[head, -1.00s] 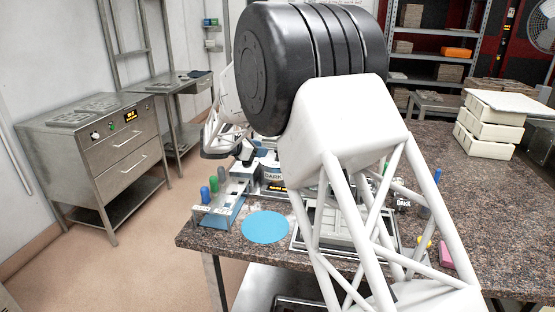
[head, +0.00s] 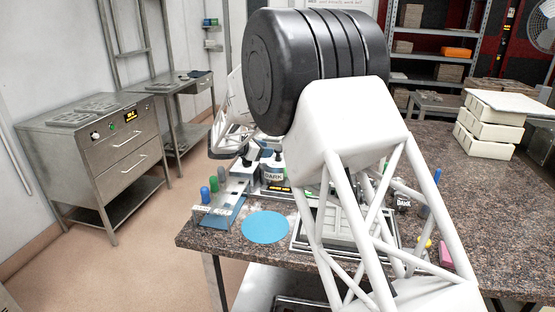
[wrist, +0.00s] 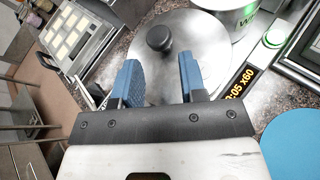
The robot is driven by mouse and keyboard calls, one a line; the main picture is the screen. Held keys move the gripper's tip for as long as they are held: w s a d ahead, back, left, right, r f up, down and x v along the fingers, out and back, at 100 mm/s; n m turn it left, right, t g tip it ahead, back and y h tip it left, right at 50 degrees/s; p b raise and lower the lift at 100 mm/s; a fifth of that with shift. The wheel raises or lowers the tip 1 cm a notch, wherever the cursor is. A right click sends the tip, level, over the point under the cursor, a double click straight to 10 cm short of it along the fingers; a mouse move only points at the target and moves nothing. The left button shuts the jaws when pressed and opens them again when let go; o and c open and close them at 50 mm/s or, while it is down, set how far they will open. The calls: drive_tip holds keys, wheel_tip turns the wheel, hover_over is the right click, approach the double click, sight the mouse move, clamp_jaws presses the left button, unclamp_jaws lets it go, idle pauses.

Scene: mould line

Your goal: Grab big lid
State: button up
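A big round metal lid (wrist: 205,48) with a black knob (wrist: 159,38) lies just beyond my fingertips in the wrist view. My gripper (wrist: 161,75) has two blue fingers spread apart with nothing between them. The knob is ahead of the gap between the fingers, apart from them. The fingers overlap the near part of the lid in the picture; I cannot tell whether they touch it. In the head view my arm covers much of this area, and I cannot clearly make out the lid there.
A container with green lettering (wrist: 237,10) stands beside the lid. A lit display (wrist: 240,83) is close on the right. A blue disc (head: 265,227) lies on the speckled counter (head: 480,190). White boxes (head: 487,133) are stacked right.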

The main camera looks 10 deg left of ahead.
sight(277, 150)
drive_tip(key=shift+w+d, duration=0.1)
drive_tip(key=shift+x, duration=2.5)
drive_tip(key=shift+r, duration=0.1)
drive_tip(key=c, duration=0.6)
drive_tip(key=shift+r, duration=0.1)
drive_tip(key=shift+c, duration=0.2)
drive_tip(key=shift+r, duration=0.7)
drive_tip(key=shift+s+d+r, duration=0.1)
drive_tip(key=shift+s+r, duration=0.1)
drive_tip(key=shift+r, duration=0.35)
drive_tip(key=shift+s+d+r, duration=0.1)
drive_tip(key=shift+s+r, duration=0.1)
drive_tip(key=shift+r, duration=0.35)
drive_tip(key=s+d, duration=0.3)
drive_tip(key=s, duration=0.4)
drive_tip(key=s+d+r, duration=0.1)
drive_tip(key=s+d, duration=0.2)
drive_tip(key=s, duration=0.3)
drive_tip(key=shift+s, duration=0.4)
